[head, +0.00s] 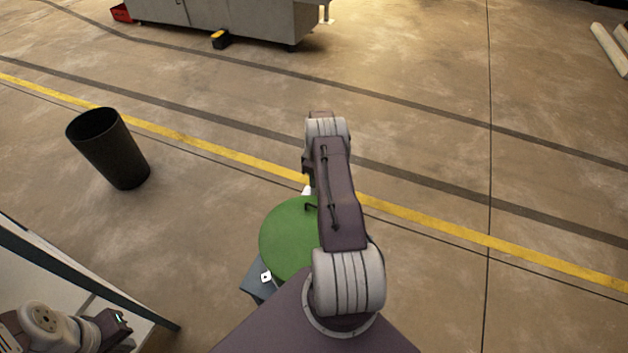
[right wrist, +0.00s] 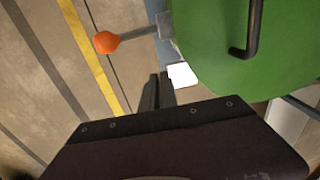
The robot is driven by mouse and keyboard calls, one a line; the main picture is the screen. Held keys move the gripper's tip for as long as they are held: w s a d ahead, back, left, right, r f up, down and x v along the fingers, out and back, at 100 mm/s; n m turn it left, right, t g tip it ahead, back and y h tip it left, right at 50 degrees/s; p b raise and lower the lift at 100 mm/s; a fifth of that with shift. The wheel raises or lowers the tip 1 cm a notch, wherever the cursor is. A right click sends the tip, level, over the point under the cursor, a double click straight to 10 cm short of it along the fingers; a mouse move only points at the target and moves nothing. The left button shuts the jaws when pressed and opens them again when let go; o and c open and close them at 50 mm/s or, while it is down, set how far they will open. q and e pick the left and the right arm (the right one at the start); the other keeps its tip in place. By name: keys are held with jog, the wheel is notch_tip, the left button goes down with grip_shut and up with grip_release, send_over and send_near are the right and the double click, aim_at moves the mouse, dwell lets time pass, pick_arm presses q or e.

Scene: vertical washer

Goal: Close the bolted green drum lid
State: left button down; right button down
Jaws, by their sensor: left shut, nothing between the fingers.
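The round green drum lid (head: 283,238) is at the bottom centre of the head view, its right part hidden behind my right arm. It fills the upper right of the right wrist view (right wrist: 210,55), with a dark bent handle (right wrist: 251,35) on its face. I cannot tell whether it is tilted or seated. My right gripper (right wrist: 158,78) has its dark fingers close together beside the lid's rim, near a white piece (right wrist: 182,75); contact is unclear. My left gripper (head: 122,320) is shut and empty at the lower left, away from the lid.
An orange knob (right wrist: 107,42) on a grey rod sticks out beside the lid. A grey bracket (head: 258,285) shows below the lid. A black bin (head: 112,150) stands at left, and a grey cabinet (head: 235,18) at the back.

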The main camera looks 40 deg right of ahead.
notch_tip(320, 180, up, 9)
jog(key=p, duration=0.2)
jog(key=shift+d+p, duration=0.25)
jog(key=shift+p, duration=0.05)
